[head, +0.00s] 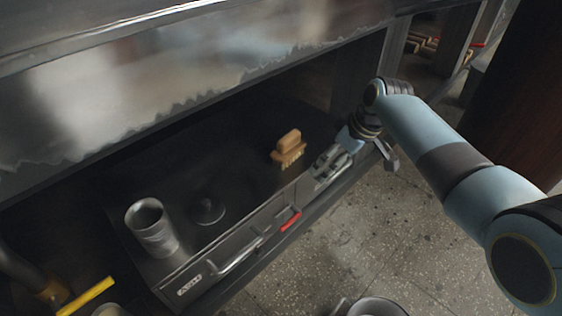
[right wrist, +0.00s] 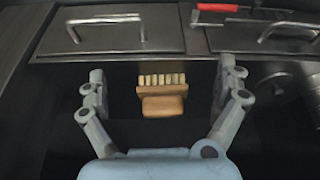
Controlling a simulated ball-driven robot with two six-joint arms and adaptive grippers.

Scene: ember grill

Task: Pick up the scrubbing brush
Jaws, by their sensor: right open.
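The scrubbing brush (head: 289,148) has a light wooden body and pale bristles. It rests on the dark top of a low drawer unit (head: 172,262) under the metal counter. In the right wrist view the brush (right wrist: 162,98) lies between the two spread fingers, with its bristles towards the drawer fronts. My right gripper (head: 332,167) is open and empty, just to the right of the brush in the head view. It shows in the right wrist view (right wrist: 163,88) with clear gaps on both sides of the brush.
A metal cup (head: 151,228) and a round dark lid-like item (head: 207,210) stand left of the brush. The drawer front has a bar handle (head: 240,256) and a red-handled item (head: 290,221). The counter (head: 200,75) overhangs the shelf. A bowl (head: 376,307) is at the bottom edge.

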